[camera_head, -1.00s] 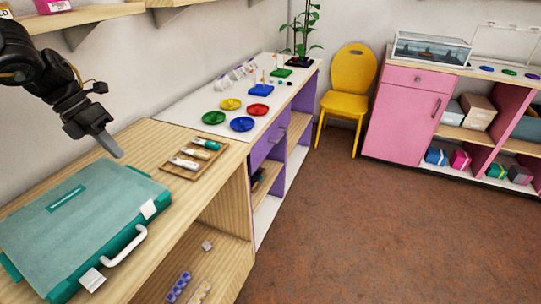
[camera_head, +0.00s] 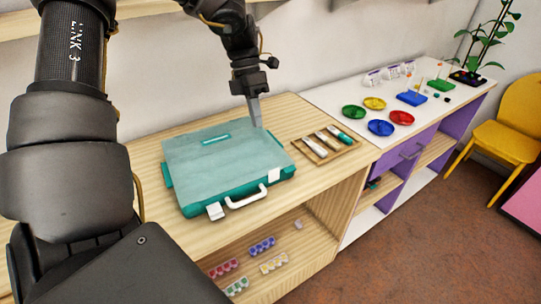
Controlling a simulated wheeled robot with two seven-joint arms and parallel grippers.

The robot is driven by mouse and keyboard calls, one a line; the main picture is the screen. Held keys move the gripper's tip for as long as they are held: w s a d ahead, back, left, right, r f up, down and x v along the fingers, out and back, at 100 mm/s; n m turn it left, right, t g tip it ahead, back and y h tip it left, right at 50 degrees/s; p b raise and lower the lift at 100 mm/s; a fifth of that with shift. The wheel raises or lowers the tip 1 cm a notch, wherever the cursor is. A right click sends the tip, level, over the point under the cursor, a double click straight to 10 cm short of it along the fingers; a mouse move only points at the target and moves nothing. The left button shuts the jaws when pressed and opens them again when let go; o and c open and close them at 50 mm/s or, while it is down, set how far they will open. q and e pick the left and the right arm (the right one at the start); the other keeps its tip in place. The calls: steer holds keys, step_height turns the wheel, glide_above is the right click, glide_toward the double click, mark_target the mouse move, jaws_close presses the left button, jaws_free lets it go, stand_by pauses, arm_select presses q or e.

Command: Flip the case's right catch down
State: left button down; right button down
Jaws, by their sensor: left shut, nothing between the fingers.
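A teal case (camera_head: 215,165) lies closed on the wooden counter, with a white handle (camera_head: 246,198) on its front side. Its right catch (camera_head: 274,174) is a white tab at the right end of the front edge. Its left catch (camera_head: 215,211) is a white tab left of the handle. I cannot tell for sure how either tab is folded. My left gripper (camera_head: 256,124) points down over the case's back right part, behind the right catch and apart from it. It is shut and empty. My right gripper is out of view.
A wooden tray (camera_head: 325,154) with several small tubes lies right of the case. Coloured dishes (camera_head: 381,127) stand on the white counter beyond. Bead strips (camera_head: 262,246) lie on the shelf below. The counter's front edge runs close before the case.

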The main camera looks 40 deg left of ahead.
mark_target(270, 167)
arm_select(q)
steer(key=p+x, duration=0.1)
steer(key=x, duration=0.7)
steer(key=shift+f, duration=0.3)
steer(key=shift+s+d+r+p, duration=0.1)
steer(key=shift+s+d+p, duration=0.2)
steer(key=shift+d, duration=0.3)
steer(key=shift+s+d+r+p, duration=0.15)
steer(key=shift+d+p, duration=0.1)
steer(key=shift+d, duration=0.3)
steer(key=shift+s+d+f, duration=0.1)
steer(key=shift+s+d, duration=0.2)
steer(key=shift+d, duration=0.4)
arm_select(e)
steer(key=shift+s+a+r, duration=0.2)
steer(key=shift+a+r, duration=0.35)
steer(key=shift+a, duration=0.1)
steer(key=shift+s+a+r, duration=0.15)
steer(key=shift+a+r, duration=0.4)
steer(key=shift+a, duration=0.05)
arm_select(q)
steer(key=shift+f, duration=0.1)
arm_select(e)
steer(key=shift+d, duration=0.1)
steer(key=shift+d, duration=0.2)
